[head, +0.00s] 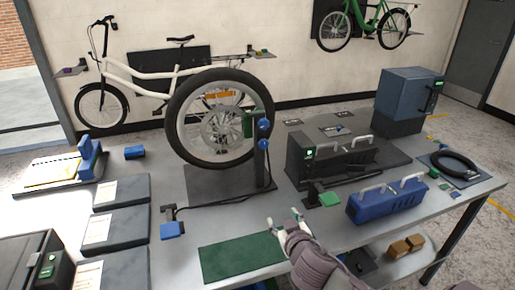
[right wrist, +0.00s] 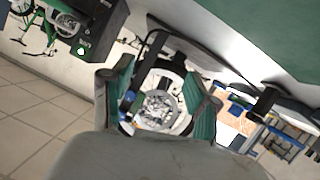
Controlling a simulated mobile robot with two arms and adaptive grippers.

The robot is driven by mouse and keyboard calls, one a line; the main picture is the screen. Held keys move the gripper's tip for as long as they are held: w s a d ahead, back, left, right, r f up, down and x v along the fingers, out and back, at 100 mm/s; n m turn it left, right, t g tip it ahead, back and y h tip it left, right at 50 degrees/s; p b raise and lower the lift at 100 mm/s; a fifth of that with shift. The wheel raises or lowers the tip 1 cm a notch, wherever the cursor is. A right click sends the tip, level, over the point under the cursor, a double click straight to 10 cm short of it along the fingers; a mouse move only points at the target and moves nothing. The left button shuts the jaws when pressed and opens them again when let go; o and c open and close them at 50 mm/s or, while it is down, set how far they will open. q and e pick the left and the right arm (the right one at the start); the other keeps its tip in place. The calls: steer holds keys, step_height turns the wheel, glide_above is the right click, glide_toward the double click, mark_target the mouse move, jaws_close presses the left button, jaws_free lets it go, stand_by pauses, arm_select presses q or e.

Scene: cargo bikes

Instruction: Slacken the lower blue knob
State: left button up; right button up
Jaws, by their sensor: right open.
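The lower blue knob (head: 263,144) sits on the dark upright post beside the large spoked wheel (head: 184,150), directly under the upper blue knob (head: 264,124). My right gripper (head: 284,222) is open and empty above the front of the bench, near the green mat, well below and in front of the knobs and apart from them. In the right wrist view, the wheel (right wrist: 160,104) shows between the spread green-padded fingers (right wrist: 163,92). Small blue spots by the wheel there are too small to tell apart. My left gripper is not in view.
The green mat (head: 243,258) lies at the bench front. A blue toolbox (head: 386,203) and a dark case (head: 300,165) stand right of the post. Dark trays (head: 120,230) lie at left. A cable runs from the wheel stand's base (head: 215,184). Air before the knobs looks clear.

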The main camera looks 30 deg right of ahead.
mark_target(264, 145)
steer(key=w+d+r+n+t+y, duration=0.1)
steer(key=w+d+r+t, duration=0.35)
steer(key=w+r, duration=0.45)
steer(key=p+x, duration=0.1)
steer(key=x, duration=0.2)
steer(key=p+x, duration=0.1)
steer(key=x, duration=0.3)
steer(key=r+p+x, duration=0.1)
steer(key=x, duration=0.2)
steer(key=shift+w, duration=0.2)
steer(key=shift+x, duration=0.85)
steer(key=shift+d, duration=0.1)
jaws_close()
